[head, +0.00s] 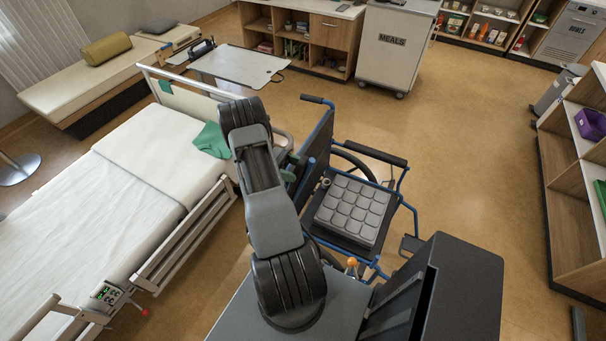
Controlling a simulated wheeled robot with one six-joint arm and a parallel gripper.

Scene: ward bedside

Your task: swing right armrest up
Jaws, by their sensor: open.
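A wheelchair (404,205) with a blue frame stands just beyond my base, right of the bed. Its dark backrest (317,150) is on the left and its seat holds a grey segmented cushion (352,208). A black armrest pad (375,152) lies level along the chair's far side. The near side, which looks like the chair's own right, is partly hidden by my arm, and I cannot make out an armrest there. A lever with an orange knob (352,262) shows near the front wheel. My arm rises left of the chair; my gripper does not show.
A bed (110,190) with side rails and a green cloth (211,140) fills the left. An overbed table (238,66) and a meals cart (396,45) stand behind. Shelves (572,190) line the right. Open floor lies between chair and shelves.

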